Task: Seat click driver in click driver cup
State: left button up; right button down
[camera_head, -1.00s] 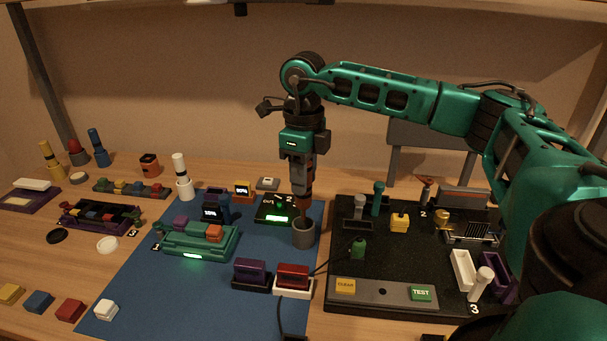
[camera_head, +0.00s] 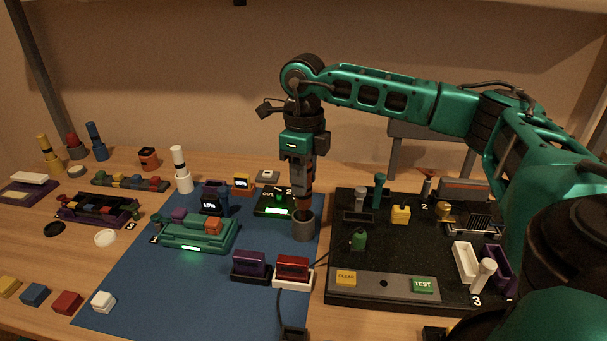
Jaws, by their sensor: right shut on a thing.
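The click driver (camera_head: 304,202) shows as a short reddish-brown piece below my right gripper (camera_head: 303,190). My right gripper points straight down and is shut on it. The click driver cup (camera_head: 304,227) is a grey cylinder standing upright at the right edge of the blue mat. The driver is upright over the cup's mouth, and its lower end is hidden by the rim. I cannot tell whether it touches the cup's bottom. My left gripper is not in view.
Left of the cup stands a black box with a green-lit display (camera_head: 273,203). A red module (camera_head: 292,270) and a purple module (camera_head: 250,265) sit in front. The black board (camera_head: 390,255) with several parts lies to the right.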

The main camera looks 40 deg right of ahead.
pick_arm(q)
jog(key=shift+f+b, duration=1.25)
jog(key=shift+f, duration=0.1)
pick_arm(e)
jog(key=shift+f, duration=2.05)
jog(key=c, duration=0.7)
grip_release()
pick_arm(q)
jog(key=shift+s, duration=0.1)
pick_arm(e)
jog(key=shift+r, duration=0.15)
notch_tip(320, 180, up, 12)
jog(key=shift+r+p, duration=0.1)
jog(key=shift+p, duration=0.7)
jog(key=shift+r, duration=0.25)
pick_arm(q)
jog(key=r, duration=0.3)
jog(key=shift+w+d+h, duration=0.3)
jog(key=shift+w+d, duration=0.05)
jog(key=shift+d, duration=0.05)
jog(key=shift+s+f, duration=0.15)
